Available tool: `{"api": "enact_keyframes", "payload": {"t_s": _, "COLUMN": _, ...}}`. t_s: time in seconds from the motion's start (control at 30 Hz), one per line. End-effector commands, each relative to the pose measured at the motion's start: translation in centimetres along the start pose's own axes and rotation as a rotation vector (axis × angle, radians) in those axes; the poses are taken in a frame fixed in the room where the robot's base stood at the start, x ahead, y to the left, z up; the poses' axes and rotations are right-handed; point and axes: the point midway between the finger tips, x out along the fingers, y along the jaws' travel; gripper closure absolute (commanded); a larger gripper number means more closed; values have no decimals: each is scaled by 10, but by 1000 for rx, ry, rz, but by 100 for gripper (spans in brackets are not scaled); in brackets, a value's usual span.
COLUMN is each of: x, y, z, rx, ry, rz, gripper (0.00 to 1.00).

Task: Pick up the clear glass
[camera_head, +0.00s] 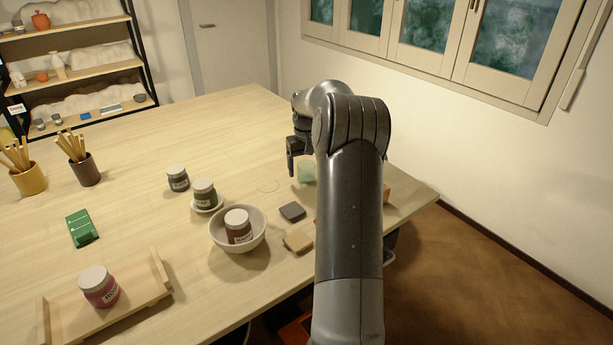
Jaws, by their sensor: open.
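A small, pale green see-through vessel (306,173), which looks like the clear glass, stands on the wooden table (225,125) toward its far right side. My arm hides its right part. My gripper (292,168) is open, with one dark finger pointing down just left of the glass. The other finger is hidden behind my arm, so I cannot tell whether the glass is between the fingers or whether they touch it.
A white bowl (216,243) holding a jar (238,226) stands nearer, beside a dark block (292,212) and a tan block (298,241). A green-labelled jar (204,192) and a purple-labelled jar (178,179) stand further left. The table's far middle is clear.

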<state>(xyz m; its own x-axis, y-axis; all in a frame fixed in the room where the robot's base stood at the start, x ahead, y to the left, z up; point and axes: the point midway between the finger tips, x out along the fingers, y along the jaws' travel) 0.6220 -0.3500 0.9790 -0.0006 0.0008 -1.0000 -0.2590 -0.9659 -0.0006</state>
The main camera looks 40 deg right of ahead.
Motion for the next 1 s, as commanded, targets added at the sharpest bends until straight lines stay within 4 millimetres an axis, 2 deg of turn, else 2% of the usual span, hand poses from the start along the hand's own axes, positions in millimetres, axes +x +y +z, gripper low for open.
{"api": "enact_keyframes", "payload": {"t_s": 0.13, "x": 17, "y": 1, "z": 0, "rx": 0, "ry": -1, "rz": 0, "gripper": 22}}
{"api": "enact_keyframes", "payload": {"t_s": 0.4, "x": 19, "y": 1, "z": 0, "rx": 0, "ry": 1, "rz": 1, "gripper": 22}}
{"api": "enact_keyframes", "payload": {"t_s": 1.0, "x": 19, "y": 1, "z": 0, "rx": 0, "ry": 1, "rz": 1, "gripper": 71}}
